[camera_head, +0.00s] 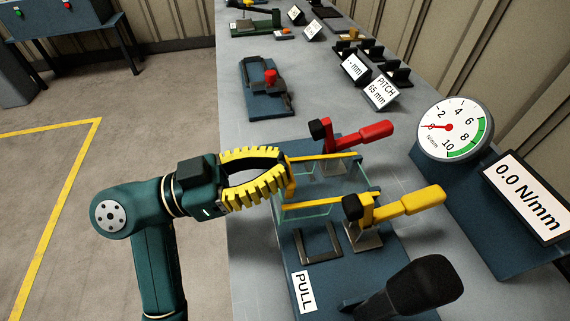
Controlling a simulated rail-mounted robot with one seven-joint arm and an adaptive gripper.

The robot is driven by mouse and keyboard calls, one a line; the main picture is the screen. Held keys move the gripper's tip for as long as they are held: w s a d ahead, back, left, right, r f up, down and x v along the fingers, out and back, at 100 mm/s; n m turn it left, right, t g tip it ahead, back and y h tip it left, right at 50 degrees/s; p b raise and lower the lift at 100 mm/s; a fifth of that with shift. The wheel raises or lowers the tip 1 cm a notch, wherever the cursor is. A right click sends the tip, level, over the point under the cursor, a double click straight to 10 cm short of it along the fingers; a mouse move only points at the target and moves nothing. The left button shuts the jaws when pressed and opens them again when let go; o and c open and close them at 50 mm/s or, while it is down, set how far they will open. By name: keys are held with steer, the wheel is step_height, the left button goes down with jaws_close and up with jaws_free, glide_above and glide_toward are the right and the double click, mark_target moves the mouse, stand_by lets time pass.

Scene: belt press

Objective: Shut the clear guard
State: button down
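The clear guard (317,211) stands over the blue press base on the bench. It has see-through panels, yellow rails along its upper edges and a yellow upright piece (291,183) at its left side. My gripper (285,168) reaches in from the left, with its ribbed yellow fingers curving toward each other. The fingertips are close together, right at the yellow upright piece. I cannot tell whether they hold it, only touch it, or stop just short of it.
A red-handled clamp (358,135) stands behind the guard and a yellow-handled clamp (405,206) at its front right. A black knob (425,284) stands in front, near the PULL label (304,291). A dial gauge (455,128) and a 0.0 N/mm display (528,197) are at right.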

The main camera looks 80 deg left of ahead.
steer(key=shift+s+f+b, duration=0.3)
steer(key=shift+f+b, duration=0.4)
steer(key=shift+f, duration=0.25)
step_height(320, 180, up, 5)
steer(key=p, duration=0.4)
steer(key=s+f, duration=0.7)
steer(key=s, duration=0.1)
steer(key=shift+a, duration=0.15)
steer(key=shift+w, duration=0.1)
